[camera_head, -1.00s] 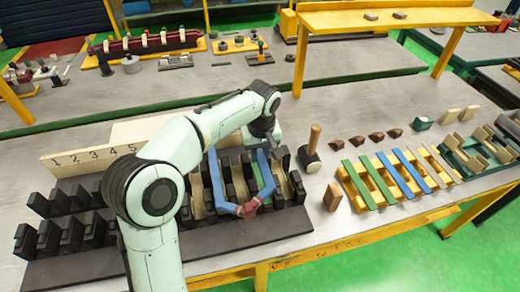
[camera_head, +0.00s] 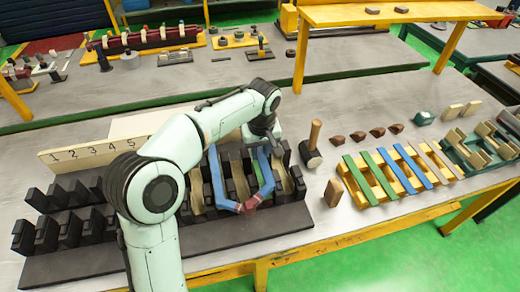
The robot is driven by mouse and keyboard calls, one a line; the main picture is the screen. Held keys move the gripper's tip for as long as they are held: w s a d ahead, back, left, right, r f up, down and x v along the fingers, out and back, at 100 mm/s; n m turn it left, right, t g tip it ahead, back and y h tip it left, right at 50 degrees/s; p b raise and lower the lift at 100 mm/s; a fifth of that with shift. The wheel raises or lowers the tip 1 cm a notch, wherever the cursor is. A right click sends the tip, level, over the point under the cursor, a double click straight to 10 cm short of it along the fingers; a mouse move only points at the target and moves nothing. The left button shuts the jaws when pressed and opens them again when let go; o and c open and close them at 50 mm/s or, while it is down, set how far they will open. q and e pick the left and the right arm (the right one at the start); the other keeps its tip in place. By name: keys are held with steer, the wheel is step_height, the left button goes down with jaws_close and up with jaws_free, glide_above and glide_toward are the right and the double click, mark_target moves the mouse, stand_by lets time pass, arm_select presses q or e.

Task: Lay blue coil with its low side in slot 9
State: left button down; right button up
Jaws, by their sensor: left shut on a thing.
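The blue coil (camera_head: 217,182) lies over the right part of the dark slotted stator block (camera_head: 190,241). Its two long sides run front to back among the teeth, and its front end forms a V with a reddish tip near the block's front edge. My left gripper (camera_head: 265,142) is at the coil's far right end, shut on it, and the forearm partly hides the fingers. The number board (camera_head: 62,168) behind the block shows 1 to 5; my arm hides the higher numbers, so I cannot tell which slots the coil sides are in. My right gripper is out of view.
A mallet (camera_head: 315,134) and a wooden block (camera_head: 333,192) stand right of the stator. Further right are a yellow rack (camera_head: 373,196) with green, blue and tan strips, brown wedges (camera_head: 357,135) and a green fixture (camera_head: 470,157). A second workbench lies behind.

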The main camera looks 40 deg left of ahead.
mark_target(260, 173)
arm_select(q)
steer(key=shift+f, duration=0.2)
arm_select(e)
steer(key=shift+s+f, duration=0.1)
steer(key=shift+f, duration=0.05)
arm_select(q)
steer(key=shift+f+b, duration=1.75)
steer(key=shift+f, duration=1.2)
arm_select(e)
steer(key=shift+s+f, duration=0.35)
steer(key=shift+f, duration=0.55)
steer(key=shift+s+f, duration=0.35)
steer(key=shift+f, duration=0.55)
arm_select(q)
steer(key=shift+f, duration=0.5)
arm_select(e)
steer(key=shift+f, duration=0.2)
arm_select(q)
steer(key=c, duration=0.8)
jaws_free()
steer(key=shift+r, duration=0.2)
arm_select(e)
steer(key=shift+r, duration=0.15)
arm_select(q)
steer(key=shift+r+p, duration=0.35)
steer(key=shift+r, duration=0.15)
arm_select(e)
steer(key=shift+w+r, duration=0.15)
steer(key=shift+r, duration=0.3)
